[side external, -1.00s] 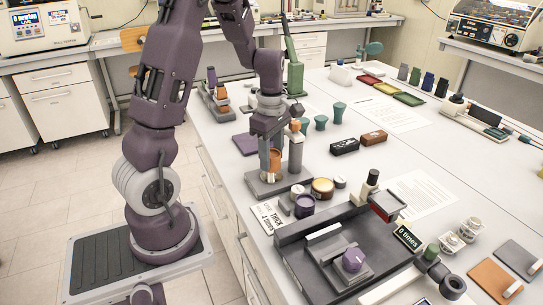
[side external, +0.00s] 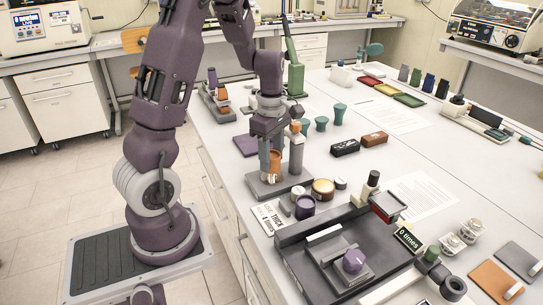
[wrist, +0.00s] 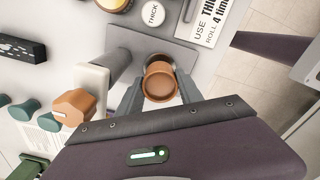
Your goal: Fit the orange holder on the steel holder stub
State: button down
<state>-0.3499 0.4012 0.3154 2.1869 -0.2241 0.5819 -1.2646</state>
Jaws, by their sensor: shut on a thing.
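The orange holder (side external: 275,161) is a small round cup held upright between the two fingers of my gripper (side external: 270,163). In the wrist view, my gripper (wrist: 160,95) has one finger on each side of the orange holder (wrist: 159,86), and I look down into its open top. Small pale metallic parts (side external: 272,178), which look like the steel holder stub, show just below the holder, above the grey base plate (side external: 262,190). The holder hides most of the stub, so I cannot tell whether they touch.
A grey post (side external: 296,153) with an orange knob (wrist: 74,107) stands close beside my gripper. Round jars (side external: 322,189) and a purple pot (side external: 304,207) sit in front of the base plate. A large dark tray (side external: 290,240) lies nearer the camera.

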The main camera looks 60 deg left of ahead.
jog(key=shift+f, duration=0.3)
jog(key=shift+r, duration=0.1)
dwell(0.3)
jog(key=shift+r, duration=0.2)
jog(key=shift+w, duration=0.1)
dwell(0.7)
jog(key=shift+f, duration=0.3)
dwell(0.5)
jog(key=shift+r, duration=0.1)
jog(key=shift+r, duration=0.2)
